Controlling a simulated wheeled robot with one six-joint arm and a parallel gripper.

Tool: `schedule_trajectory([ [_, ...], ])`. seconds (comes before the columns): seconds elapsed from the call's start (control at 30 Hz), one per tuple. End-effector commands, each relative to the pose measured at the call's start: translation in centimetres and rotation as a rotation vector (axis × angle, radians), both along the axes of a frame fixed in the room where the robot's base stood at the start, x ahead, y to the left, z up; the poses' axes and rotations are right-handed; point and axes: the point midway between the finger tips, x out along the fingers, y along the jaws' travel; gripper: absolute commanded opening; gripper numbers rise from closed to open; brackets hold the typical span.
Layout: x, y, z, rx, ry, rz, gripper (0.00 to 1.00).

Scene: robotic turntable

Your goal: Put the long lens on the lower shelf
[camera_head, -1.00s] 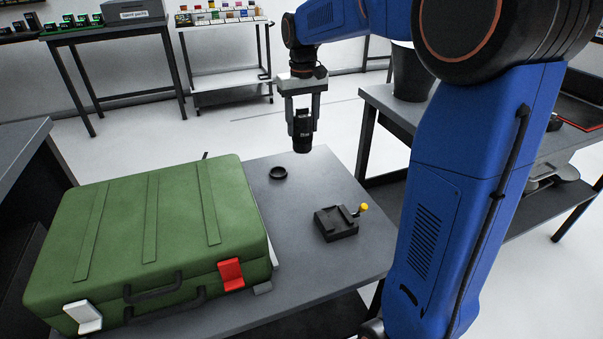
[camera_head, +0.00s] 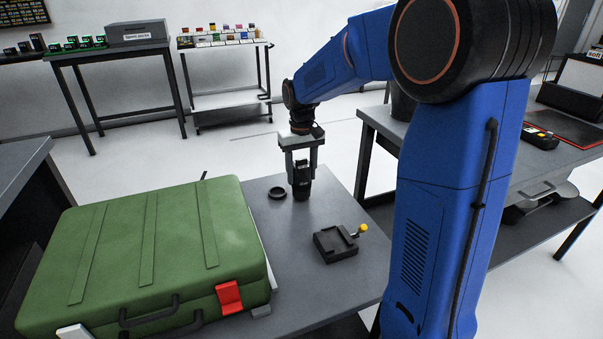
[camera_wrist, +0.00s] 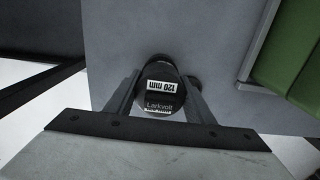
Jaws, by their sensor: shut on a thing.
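My gripper (camera_head: 301,172) is shut on a black lens (camera_head: 301,187), held upright over the grey table (camera_head: 345,207) behind the clamp block. In the wrist view the lens (camera_wrist: 162,90) sits between the two fingers, and its label reads "Larkvolt" and "120 mm". I cannot tell whether the lens bottom touches the table. A dark lower shelf (camera_head: 345,330) shows in part under the table's front edge; the arm and table top hide most of it. Another lower shelf (camera_head: 400,235) shows under the bench at the right.
A black ring (camera_head: 277,193) lies left of the lens. A black clamp block (camera_head: 335,245) with a yellow knob stands in front. A large green case (camera_head: 150,250) fills the table's left. A white rack (camera_head: 225,103) and a dark table (camera_head: 110,50) stand at the back.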

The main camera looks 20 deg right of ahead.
Motion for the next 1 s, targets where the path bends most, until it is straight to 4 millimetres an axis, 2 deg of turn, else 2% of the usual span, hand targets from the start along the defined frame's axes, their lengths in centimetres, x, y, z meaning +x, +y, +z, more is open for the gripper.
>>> schedule_trajectory([
  [0.3,0.0,0.0,-0.2,0.000,-0.001,0.000,0.07],
  [0.33,0.0,0.0,-0.2,0.000,-0.001,0.000,0.53],
  [0.4,0.0,0.0,-0.2,0.000,0.000,0.000,0.67],
  [0.77,0.0,0.0,0.1,0.000,-0.001,0.000,0.67],
  [0.87,0.0,0.0,1.0,0.000,-0.001,0.000,0.67],
  [1.0,0.1,0.0,3.3,0.000,-0.004,0.000,0.67],
])
